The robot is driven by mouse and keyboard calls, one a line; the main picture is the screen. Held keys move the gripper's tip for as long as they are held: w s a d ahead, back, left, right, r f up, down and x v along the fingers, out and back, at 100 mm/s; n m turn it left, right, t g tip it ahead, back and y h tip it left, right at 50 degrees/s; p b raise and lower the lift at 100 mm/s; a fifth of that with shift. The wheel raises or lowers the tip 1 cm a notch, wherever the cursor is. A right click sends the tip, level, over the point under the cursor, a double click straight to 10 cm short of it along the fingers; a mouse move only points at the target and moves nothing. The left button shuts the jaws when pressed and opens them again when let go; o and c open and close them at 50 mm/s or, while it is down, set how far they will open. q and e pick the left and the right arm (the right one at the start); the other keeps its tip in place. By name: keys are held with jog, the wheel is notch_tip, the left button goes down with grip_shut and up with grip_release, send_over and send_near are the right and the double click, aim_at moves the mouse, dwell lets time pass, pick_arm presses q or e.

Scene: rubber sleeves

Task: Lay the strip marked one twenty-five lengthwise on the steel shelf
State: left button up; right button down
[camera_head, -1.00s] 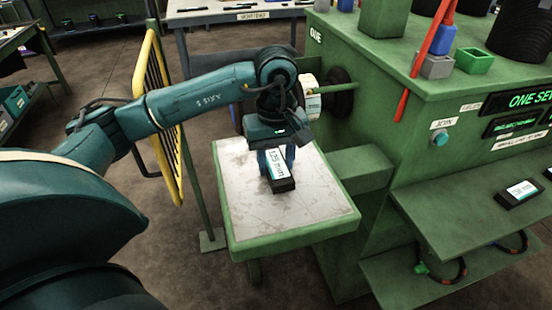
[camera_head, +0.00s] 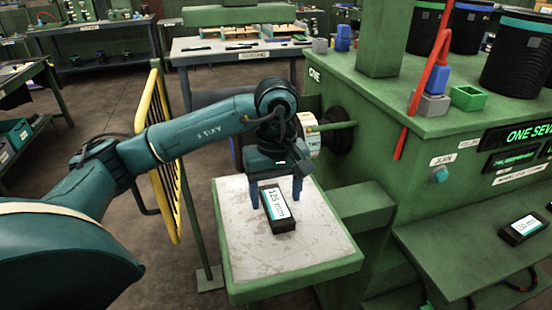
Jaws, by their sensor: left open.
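The black strip with a white label reading 125 mm (camera_head: 278,210) lies flat on the steel shelf (camera_head: 250,246), a worn grey plate with a green rim. Its long side runs from the back toward the front of the shelf, slightly slanted. My left gripper (camera_head: 276,192) is open above the strip's far end. Its two blue fingers are spread wide, one on each side, with a visible gap to the strip. My right gripper is not in view.
A green machine (camera_head: 390,120) stands right of the shelf, with a roller (camera_head: 310,133) near the shelf's back edge. A yellow guard rail (camera_head: 160,145) stands at the left. Another labelled black strip (camera_head: 523,229) lies on a green ledge at the right.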

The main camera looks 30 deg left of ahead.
pick_arm(q)
notch_tip(320, 180, up, 11)
jog(key=p, duration=0.1)
dwell(0.3)
